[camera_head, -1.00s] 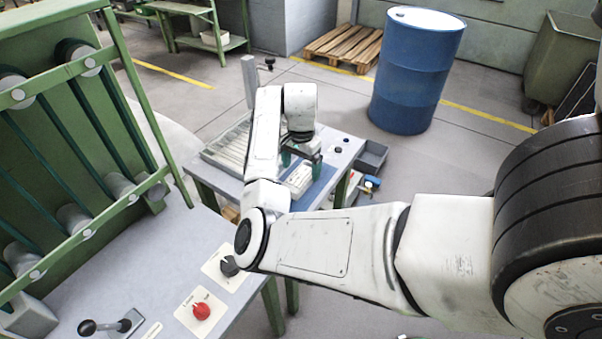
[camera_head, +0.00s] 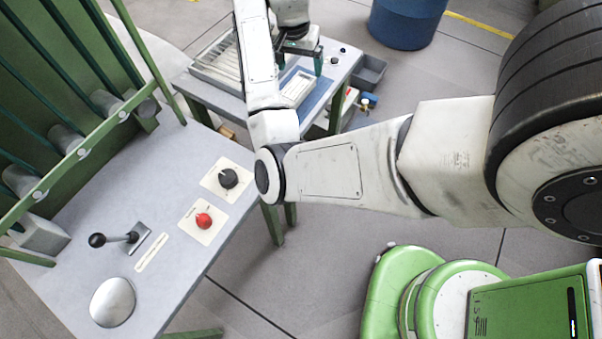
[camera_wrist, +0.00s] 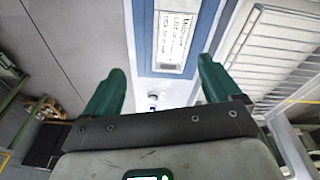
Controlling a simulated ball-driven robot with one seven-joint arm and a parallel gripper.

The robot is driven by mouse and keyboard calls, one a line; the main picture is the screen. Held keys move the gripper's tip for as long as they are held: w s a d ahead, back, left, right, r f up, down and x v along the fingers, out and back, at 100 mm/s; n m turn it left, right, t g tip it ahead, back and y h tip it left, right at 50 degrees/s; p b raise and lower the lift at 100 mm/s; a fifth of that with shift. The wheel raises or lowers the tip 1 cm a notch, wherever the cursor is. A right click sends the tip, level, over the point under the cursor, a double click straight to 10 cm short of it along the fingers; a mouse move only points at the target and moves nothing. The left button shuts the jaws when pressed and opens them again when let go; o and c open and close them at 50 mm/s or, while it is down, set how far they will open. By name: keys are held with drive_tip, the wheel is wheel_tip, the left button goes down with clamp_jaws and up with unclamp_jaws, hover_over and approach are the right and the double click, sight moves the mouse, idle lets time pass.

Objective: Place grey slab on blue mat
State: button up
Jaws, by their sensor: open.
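A pale grey slab (camera_head: 298,87) with dark print on its top lies flat on the blue mat (camera_head: 318,96) on the small table. The wrist view shows the slab (camera_wrist: 172,40) with the blue mat (camera_wrist: 142,35) along its sides. My gripper (camera_head: 299,60) is over the far part of the mat, with its green fingers spread and empty. In the wrist view, the gripper (camera_wrist: 160,88) has nothing between its fingertips, and the slab is apart from them. My arm hides part of the table.
A slatted metal tray (camera_head: 218,65) stands left of the mat. Grey bins (camera_head: 368,70) are beyond the table's right side. A blue drum (camera_head: 405,22) stands behind. The near bench has a black knob (camera_head: 228,178), a red knob (camera_head: 203,220) and a lever (camera_head: 115,239).

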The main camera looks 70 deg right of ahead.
drive_tip(key=a+f+n, duration=0.1)
drive_tip(key=a+n, duration=0.1)
drive_tip(key=a+f+n+h, duration=0.1)
drive_tip(key=a+f+n, duration=0.1)
drive_tip(key=s+a+f+n, duration=0.1)
drive_tip(key=a, duration=0.1)
drive_tip(key=shift+f+n+h, duration=0.25)
drive_tip(key=shift+n+h, duration=0.15)
drive_tip(key=s+a+f+n+y, duration=0.1)
drive_tip(key=s+a+f+n, duration=0.2)
drive_tip(key=a, duration=0.5)
drive_tip(key=s+a+f+n+t+y, duration=0.1)
drive_tip(key=s+a+f+n, duration=0.2)
drive_tip(key=a, duration=0.5)
drive_tip(key=s+a+f+n+y, duration=0.1)
drive_tip(key=s+a+f+n, duration=0.2)
drive_tip(key=a+n, duration=0.2)
drive_tip(key=a, duration=0.3)
drive_tip(key=shift+s+a+n+t+y, duration=0.2)
drive_tip(key=shift+a+n+t+y, duration=0.1)
